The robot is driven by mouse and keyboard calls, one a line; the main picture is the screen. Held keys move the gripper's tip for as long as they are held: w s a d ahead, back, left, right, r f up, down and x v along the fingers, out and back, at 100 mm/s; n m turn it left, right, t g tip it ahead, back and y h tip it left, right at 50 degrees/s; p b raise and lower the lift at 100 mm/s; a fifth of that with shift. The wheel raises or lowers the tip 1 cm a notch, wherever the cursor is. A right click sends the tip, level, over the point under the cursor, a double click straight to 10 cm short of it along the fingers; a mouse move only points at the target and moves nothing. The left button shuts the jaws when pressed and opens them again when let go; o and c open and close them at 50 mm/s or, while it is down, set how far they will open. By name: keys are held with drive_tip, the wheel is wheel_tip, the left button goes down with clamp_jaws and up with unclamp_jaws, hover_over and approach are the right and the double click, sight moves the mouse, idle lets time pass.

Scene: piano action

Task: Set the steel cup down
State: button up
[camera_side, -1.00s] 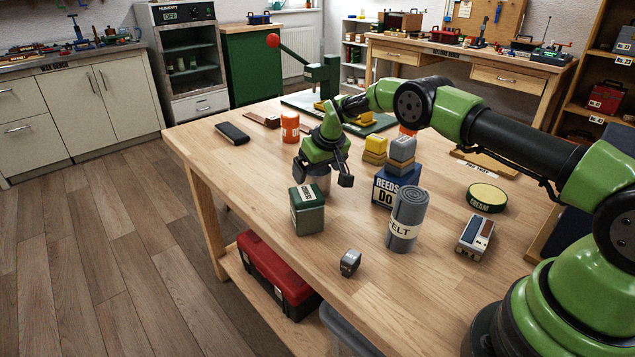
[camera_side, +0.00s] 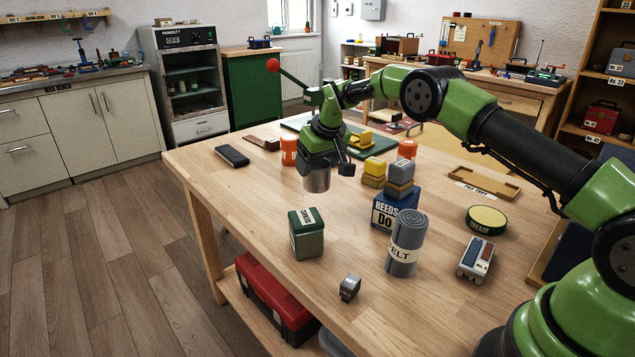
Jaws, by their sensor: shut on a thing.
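The steel cup (camera_side: 317,181) hangs upright below my gripper (camera_side: 326,166), which is shut on it. The gripper's palm and fingers hide the cup's upper part. The cup appears to be in the air above the wooden table, with its bottom edge showing clear against the tabletop. In the picture it is above and behind the green tin (camera_side: 307,236). I cannot tell its exact height.
Orange cylinders (camera_side: 289,150) stand behind the cup. The blue reeds box (camera_side: 395,208) with blocks on top and the grey felt roll (camera_side: 406,245) stand to the right. A small grey block (camera_side: 350,288) lies in front.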

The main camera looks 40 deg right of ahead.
wheel_tip(320, 180, up, 2)
drive_tip(key=shift+r, duration=0.1)
drive_tip(key=shift+d+r, duration=0.15)
drive_tip(key=s+d+m+h, duration=0.1)
drive_tip(key=s+d+m, duration=0.1)
drive_tip(key=s+d, duration=0.5)
drive_tip(key=s+d+m+g+h, duration=0.1)
drive_tip(key=s+d+m, duration=0.2)
drive_tip(key=d, duration=0.8)
drive_tip(key=s+d+m+h, duration=0.1)
drive_tip(key=s+d+m, duration=0.1)
drive_tip(key=s+d, duration=0.5)
drive_tip(key=x, duration=0.3)
drive_tip(key=s+x, duration=0.1)
drive_tip(key=x, duration=0.5)
drive_tip(key=shift+s+a+f, duration=0.15)
drive_tip(key=shift+s+f, duration=0.15)
drive_tip(key=shift+f, duration=0.5)
drive_tip(key=shift+f, duration=0.1)
drive_tip(key=o, duration=1)
drive_tip(key=shift+c, duration=0.2)
